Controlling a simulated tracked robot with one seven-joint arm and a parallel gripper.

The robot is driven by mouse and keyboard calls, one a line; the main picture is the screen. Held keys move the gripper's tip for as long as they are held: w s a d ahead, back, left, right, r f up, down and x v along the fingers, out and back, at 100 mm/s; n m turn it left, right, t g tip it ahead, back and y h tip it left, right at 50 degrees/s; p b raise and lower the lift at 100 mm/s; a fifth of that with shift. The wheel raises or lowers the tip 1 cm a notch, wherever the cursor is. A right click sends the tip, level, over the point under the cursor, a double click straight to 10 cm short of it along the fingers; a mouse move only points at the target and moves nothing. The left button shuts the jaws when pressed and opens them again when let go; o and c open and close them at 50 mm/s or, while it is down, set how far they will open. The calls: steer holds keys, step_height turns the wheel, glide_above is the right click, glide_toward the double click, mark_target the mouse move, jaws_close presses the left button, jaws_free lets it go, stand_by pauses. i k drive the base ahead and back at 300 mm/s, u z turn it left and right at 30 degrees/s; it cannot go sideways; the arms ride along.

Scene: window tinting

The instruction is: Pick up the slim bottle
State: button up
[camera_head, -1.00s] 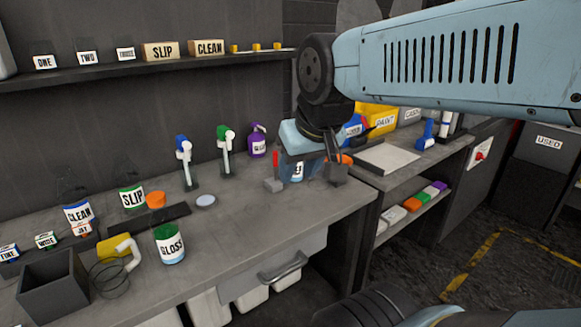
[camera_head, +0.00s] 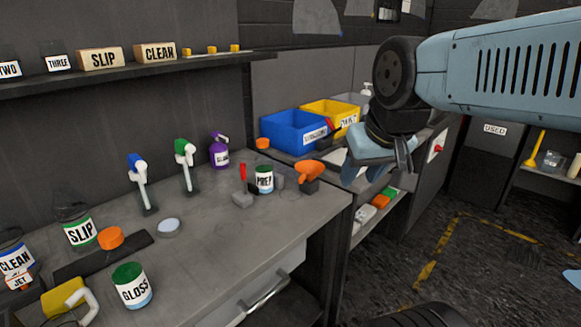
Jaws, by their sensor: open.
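My gripper (camera_head: 368,174) hangs at the end of the blue arm, right of the bench and in front of the second worktop. It is open, and I see nothing held in it. I cannot tell for sure which container is the slim bottle. A purple bottle with a spray head (camera_head: 219,152) stands upright at the back of the bench, well left of my gripper. A small white bottle top (camera_head: 367,90) shows behind my wrist, its lower part hidden. A pale, narrow container (camera_head: 575,168) stands on the far right shelf.
A PREP jar (camera_head: 264,180), a red-handled tool (camera_head: 242,185) and an orange tool (camera_head: 308,172) sit near the bench's right end. Blue (camera_head: 294,131) and yellow (camera_head: 328,110) bins stand behind. Two spray heads, a SLIP container (camera_head: 80,232) and a GLOSS jar (camera_head: 132,286) are left.

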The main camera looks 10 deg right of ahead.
mark_target(263, 161)
steer(key=u, duration=0.7)
steer(key=i, duration=0.1)
steer(key=z, duration=2.25)
steer(key=k, duration=1.5)
steer(key=u, duration=0.3)
steer(key=i, duration=1)
steer(key=u, duration=0.1)
